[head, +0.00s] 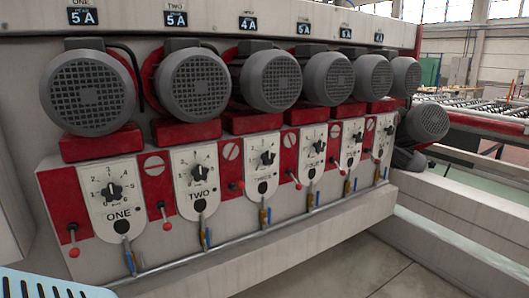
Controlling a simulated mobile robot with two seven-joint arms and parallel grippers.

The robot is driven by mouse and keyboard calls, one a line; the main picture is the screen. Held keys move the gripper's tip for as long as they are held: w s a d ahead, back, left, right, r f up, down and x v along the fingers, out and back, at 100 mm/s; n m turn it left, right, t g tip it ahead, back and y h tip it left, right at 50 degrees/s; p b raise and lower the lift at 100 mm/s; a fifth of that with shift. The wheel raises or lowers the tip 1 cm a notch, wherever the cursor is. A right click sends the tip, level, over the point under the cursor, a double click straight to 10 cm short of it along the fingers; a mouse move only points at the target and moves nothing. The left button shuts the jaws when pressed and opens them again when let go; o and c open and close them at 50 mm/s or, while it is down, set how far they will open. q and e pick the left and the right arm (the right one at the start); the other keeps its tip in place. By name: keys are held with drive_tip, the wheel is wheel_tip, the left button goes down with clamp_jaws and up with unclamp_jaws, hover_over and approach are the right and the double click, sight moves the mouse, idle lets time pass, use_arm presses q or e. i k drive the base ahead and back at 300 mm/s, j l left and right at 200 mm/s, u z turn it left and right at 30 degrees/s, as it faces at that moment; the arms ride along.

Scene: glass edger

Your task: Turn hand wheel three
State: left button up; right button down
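The third station's panel (254,170) stands in the middle of a row of similar white panels on the machine front. It has a numbered dial with a black pointer knob (267,158), a small label under it, and a round black knob (262,188) below that. The label is too small to read surely, but the panels to its left read ONE (119,215) and TWO (197,195). Which knob is hand wheel three I cannot tell for certain. Nothing touches either knob. Neither of my grippers shows in the head view.
Grey motors (273,81) stick out above the panels. Red-tipped levers (167,226) and valves with blue handles (205,236) stand between and below them. A pipe (232,244) runs along the bottom. A light-blue slotted thing (30,282) fills the lower left corner. Floor (375,265) shows lower right.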

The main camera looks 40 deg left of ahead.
sight(267, 158)
drive_tip(key=i+u, duration=0.1)
drive_tip(key=i, duration=1.25)
drive_tip(key=i+l, duration=0.2)
drive_tip(key=i, duration=1.1)
drive_tip(key=i+u, duration=0.15)
drive_tip(key=u, duration=0.35)
drive_tip(key=i+u, duration=0.2)
drive_tip(key=u, duration=0.25)
drive_tip(key=i+u, duration=0.15)
drive_tip(key=u, duration=0.35)
drive_tip(key=i+u, duration=0.15)
drive_tip(key=u, duration=0.25)
drive_tip(key=i+l+u, duration=0.1)
drive_tip(key=u, duration=0.25)
drive_tip(key=i+l+u, duration=0.15)
drive_tip(key=u, duration=0.25)
drive_tip(key=i+l+u, duration=0.2)
drive_tip(key=u, duration=0.2)
